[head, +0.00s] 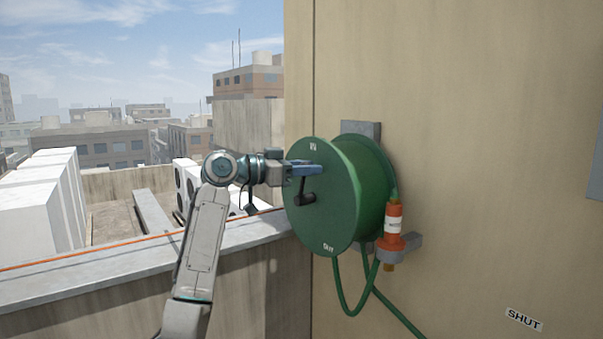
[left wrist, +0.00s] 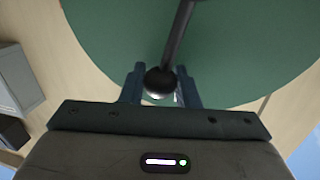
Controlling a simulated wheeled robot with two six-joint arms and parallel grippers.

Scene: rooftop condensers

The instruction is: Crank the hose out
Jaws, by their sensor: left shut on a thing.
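A green hose reel (head: 338,222) is mounted on the tan wall, with a small white label at the top of its face and another at the bottom. A black crank (head: 306,198) sits on the face. My left gripper (head: 308,171) is at the upper part of the face. In the left wrist view its fingers (left wrist: 160,88) are on either side of the round black crank knob (left wrist: 159,80), shut on it. The green hose (head: 338,290) hangs in a loop under the reel. The orange nozzle (head: 393,222) stands upright at its right. My right gripper is out of view.
A "SHUT" label (head: 524,319) is low on the wall (head: 490,170), whose middle is bare.

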